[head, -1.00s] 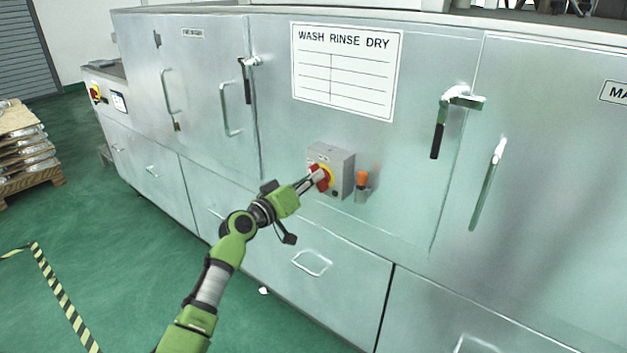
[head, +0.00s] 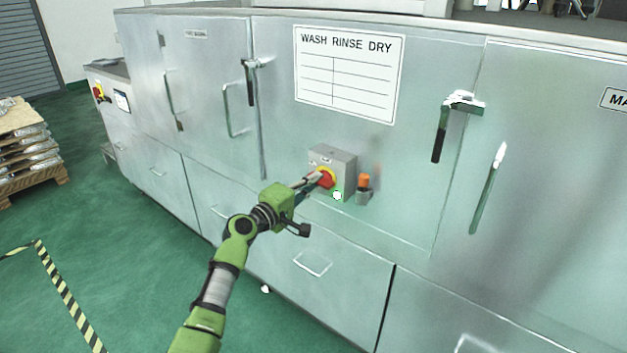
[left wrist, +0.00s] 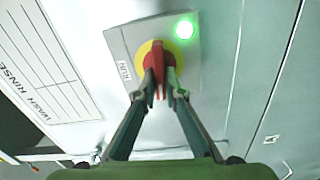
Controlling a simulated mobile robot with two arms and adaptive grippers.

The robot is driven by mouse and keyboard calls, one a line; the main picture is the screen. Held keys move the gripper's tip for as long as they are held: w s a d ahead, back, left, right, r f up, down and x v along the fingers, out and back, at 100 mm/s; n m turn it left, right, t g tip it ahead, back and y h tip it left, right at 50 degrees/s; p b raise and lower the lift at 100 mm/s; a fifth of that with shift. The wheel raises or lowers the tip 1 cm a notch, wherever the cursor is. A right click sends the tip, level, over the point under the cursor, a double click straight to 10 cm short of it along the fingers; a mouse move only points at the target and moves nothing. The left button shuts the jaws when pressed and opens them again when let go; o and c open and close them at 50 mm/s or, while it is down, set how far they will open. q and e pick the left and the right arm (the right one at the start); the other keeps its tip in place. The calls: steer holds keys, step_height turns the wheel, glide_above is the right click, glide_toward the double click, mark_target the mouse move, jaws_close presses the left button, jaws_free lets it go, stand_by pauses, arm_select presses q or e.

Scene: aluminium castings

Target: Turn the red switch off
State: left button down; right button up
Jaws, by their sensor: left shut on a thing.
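The red switch (head: 326,180) is a rotary handle on a yellow disc, on a grey box fixed to the metal machine front. In the left wrist view the red switch (left wrist: 157,72) stands between my fingertips, its handle along the picture's vertical. My left gripper (head: 318,181) is shut on it; the fingers also show in the left wrist view (left wrist: 158,90). A green lamp (left wrist: 184,29) glows on the box beside the switch, and the label "RUN" is readable near the disc. My right gripper is not in view.
An orange-topped fitting (head: 364,184) sits just right of the box. Door handles (head: 440,130) stick out from the machine front. A pallet of castings (head: 28,150) stands at the far left. The green floor between is clear.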

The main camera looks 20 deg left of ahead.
arm_select(q)
steer(key=shift+n, duration=0.5)
steer(key=shift+f, duration=0.1)
steer(key=c, duration=2.1)
jaws_free()
steer(key=shift+c, duration=0.2)
steer(key=v, duration=1.2)
